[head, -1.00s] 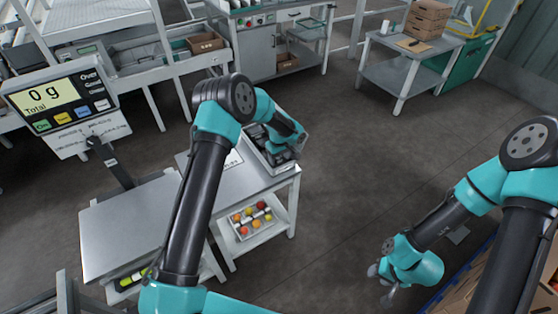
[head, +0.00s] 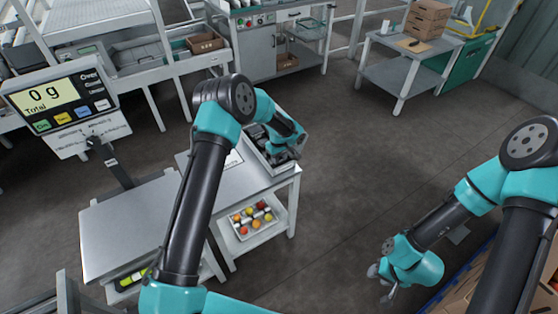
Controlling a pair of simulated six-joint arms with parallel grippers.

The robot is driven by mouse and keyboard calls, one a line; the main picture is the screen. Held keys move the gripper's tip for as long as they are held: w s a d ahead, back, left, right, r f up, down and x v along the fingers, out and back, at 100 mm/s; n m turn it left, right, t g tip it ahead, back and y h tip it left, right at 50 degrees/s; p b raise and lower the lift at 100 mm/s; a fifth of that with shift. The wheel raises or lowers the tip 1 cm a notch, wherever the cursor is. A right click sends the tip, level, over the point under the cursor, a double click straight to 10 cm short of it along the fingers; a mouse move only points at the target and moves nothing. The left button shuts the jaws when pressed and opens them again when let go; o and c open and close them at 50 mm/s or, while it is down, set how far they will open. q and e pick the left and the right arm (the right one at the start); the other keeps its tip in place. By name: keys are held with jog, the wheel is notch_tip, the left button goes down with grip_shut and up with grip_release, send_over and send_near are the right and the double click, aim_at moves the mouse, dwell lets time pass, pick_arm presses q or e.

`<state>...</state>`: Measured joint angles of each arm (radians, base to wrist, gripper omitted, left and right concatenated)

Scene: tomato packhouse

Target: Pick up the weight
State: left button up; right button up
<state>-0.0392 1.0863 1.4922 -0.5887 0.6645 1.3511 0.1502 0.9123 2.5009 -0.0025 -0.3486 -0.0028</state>
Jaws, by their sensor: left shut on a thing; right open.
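My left gripper (head: 280,157) reaches down into a light-rimmed tray (head: 300,148) on the small grey table. It is shut on a weight, which my own gripper and wrist mostly hide. Dark shapes lie in the tray beside it, too small to tell apart. My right gripper (head: 378,279) is open and empty over the floor at the lower right, far from the tray.
A scale with a bare metal platform (head: 125,232) stands left of the table, its display (head: 52,97) reading 0 g. A box of tomatoes (head: 251,220) is on the table's lower shelf. Cardboard boxes (head: 470,290) are at lower right. The middle floor is clear.

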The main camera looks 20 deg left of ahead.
pick_arm(q)
jog(key=shift+c, duration=1.1)
jog(key=shift+r, duration=0.15)
jog(key=shift+r, duration=0.25)
notch_tip(320, 180, up, 3)
jog(key=s+d, duration=0.2)
jog(key=s, duration=0.5)
jog(key=s+d+r, duration=0.1)
jog(key=s+d, duration=0.1)
jog(key=s, duration=0.6)
jog(key=shift+s+d, duration=0.2)
jog(key=shift+d, duration=0.05)
jog(key=shift+a, duration=0.1)
